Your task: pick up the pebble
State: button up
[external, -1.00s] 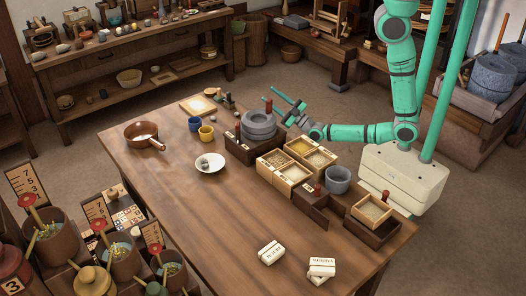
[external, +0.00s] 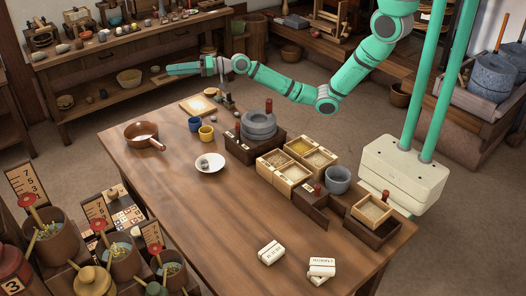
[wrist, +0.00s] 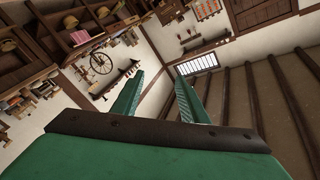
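A small grey rounded lump that looks like the pebble (external: 205,162) lies on a white plate (external: 217,169) on the left half of the wooden table. Other small stone-like bits (external: 213,119) lie near the table's far end, too small to tell apart. My gripper (external: 172,70) is raised beyond the table's far end, well away from the plate and pointing left. In the wrist view my gripper (wrist: 160,77) has its two green fingers apart with nothing between them. The wrist view shows no pebble, only tilted room walls and shelves.
Around the plate stand a blue cup (external: 195,124), a yellow cup (external: 206,133), a brown pan (external: 143,134) and a stone quern (external: 259,125). Divided boxes (external: 297,160) and a grey pot (external: 338,179) line the right side. The table's front left is clear.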

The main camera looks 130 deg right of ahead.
jog(key=w+a+g+y, duration=0.1)
jog(key=w+a+y, duration=0.1)
jog(key=a+y, duration=0.15)
jog(key=m+g+y, duration=0.3)
jog(key=g+y, duration=0.2)
jog(key=g, duration=1)
send_over(238, 113)
notch_tip(238, 113, down, 13)
jog(key=shift+m, duration=0.3)
jog(key=f, duration=0.3)
jog(key=d+f, duration=0.1)
jog(key=f, duration=0.1)
jog(key=shift+s+f, duration=0.2)
jog(key=f, duration=0.5)
jog(key=shift+w+a, duration=0.3)
jog(key=shift+a, duration=0.1)
jog(key=shift+s+f, duration=0.15)
jog(key=shift+f, duration=0.25)
grip_shut()
